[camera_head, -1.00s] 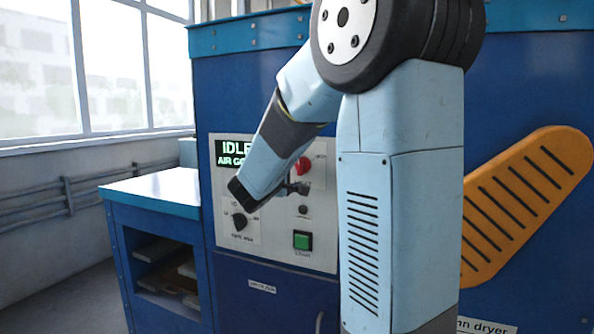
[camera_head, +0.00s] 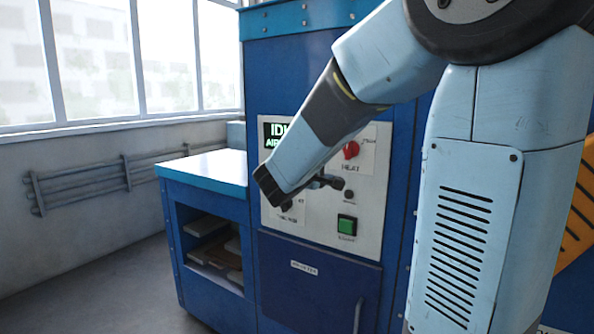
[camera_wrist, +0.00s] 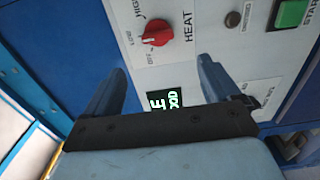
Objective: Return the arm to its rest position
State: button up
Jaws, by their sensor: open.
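My arm reaches from the upper right of the head view toward the control panel (camera_head: 371,205) of the blue plate dryer. My gripper (camera_wrist: 160,85) shows in the wrist view with its two fingers spread wide and nothing between them. In the head view its end (camera_head: 325,181) is in front of the panel, covering part of the display and the lower dial. The wrist view shows the red HEAT knob (camera_wrist: 157,33), the display (camera_wrist: 170,105) and the green START button (camera_wrist: 291,13). I cannot tell the exact gap between the fingers and the panel.
A blue side cabinet (camera_head: 206,168) with open shelves stands left of the dryer. A drawer or door (camera_head: 315,285) with a handle is below the panel. An orange slotted part (camera_head: 575,215) is at the right. Floor at the left is clear.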

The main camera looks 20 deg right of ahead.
jog(key=s+d+f+m+g+y, duration=0.1)
jog(key=s+f+m+g+y, duration=0.15)
jog(key=s, duration=0.55)
jog(key=s+d+f+m+g+y, duration=0.2)
jog(key=s+f+m+g, duration=0.15)
jog(key=s, duration=0.45)
jog(key=s+a+f+m+y, duration=0.1)
jog(key=s+a+f+y, duration=0.1)
jog(key=s+a+y, duration=0.7)
jog(key=s+a, duration=0.1)
jog(key=a, duration=0.2)
jog(key=shift+a+m+t+y, duration=0.2)
jog(key=shift+m+t+y, duration=0.1)
jog(key=shift+y, duration=0.05)
jog(key=shift+c, duration=0.4)
